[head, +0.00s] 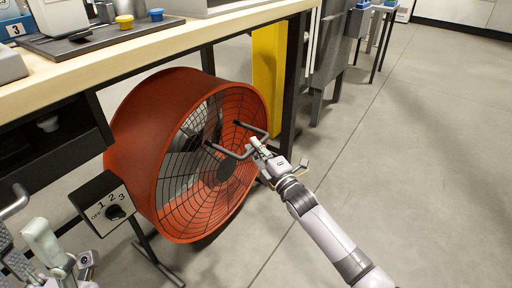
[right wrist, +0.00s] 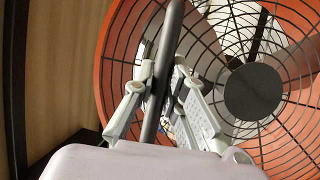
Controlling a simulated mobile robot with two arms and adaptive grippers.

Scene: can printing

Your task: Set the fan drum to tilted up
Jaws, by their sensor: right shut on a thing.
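The fan drum (head: 150,135) is a large red-orange cylinder with a black wire grille, on a dark stand under the workbench. Its grille faces right in the head view; I cannot judge its exact tilt. A grey bar handle (head: 229,153) stands out from the grille. My right gripper (head: 258,149) is shut on this handle. In the right wrist view the bar (right wrist: 170,45) runs between the two fingers (right wrist: 158,100), with the grille and hub (right wrist: 253,91) behind. My left gripper (head: 30,246) is at the lower left, fingers apart and empty, partly cut off by the frame.
A black control box (head: 106,204) with a dial marked OFF, 1, 2, 3 sits at the drum's left. The wooden workbench (head: 150,41) overhangs the drum. A yellow post (head: 268,75) and a dark table leg stand behind it. The floor (head: 400,150) at right is clear.

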